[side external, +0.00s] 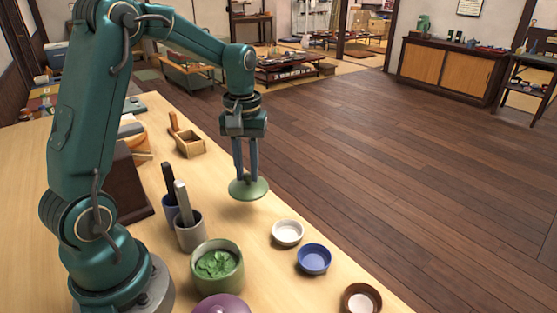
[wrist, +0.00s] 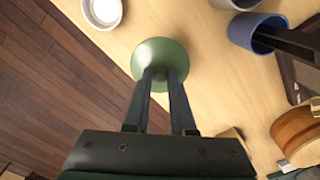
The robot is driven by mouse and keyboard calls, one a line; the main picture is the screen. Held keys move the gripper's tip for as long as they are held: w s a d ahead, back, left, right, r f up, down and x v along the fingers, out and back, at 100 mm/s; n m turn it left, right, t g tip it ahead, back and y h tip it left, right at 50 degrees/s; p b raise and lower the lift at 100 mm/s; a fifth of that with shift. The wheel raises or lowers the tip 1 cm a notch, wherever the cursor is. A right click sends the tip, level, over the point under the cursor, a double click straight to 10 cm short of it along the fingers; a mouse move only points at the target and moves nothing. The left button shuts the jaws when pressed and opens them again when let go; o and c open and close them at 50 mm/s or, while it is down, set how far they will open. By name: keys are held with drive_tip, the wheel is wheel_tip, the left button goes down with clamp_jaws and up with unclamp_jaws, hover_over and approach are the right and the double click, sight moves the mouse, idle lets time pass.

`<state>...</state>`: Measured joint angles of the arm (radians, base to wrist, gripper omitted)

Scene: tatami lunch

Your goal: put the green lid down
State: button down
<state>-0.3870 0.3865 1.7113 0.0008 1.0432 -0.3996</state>
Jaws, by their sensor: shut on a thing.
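The green lid (side external: 249,189) is a round disc, held by my gripper (side external: 245,176) above the light wooden table near its far right edge. In the wrist view the green lid (wrist: 158,58) lies at the tips of my gripper (wrist: 160,72), whose two fingers are shut on its middle, probably on a knob that the fingers hide. A shadow shows below the lid in the side view, so it looks apart from the table. An open green pot (side external: 217,266) with green leafy contents stands on the table nearer the camera.
White (side external: 288,233), blue (side external: 314,259) and brown (side external: 362,298) small bowls line the table's right edge. A purple lid (side external: 221,305) sits at the front. A wooden box (side external: 190,145) lies behind.

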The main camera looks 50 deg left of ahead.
sight(248, 180)
drive_tip(key=shift+f, duration=2.75)
drive_tip(key=shift+f, duration=0.15)
drive_tip(key=c, duration=0.8)
unclamp_jaws()
drive_tip(key=shift+o, duration=0.2)
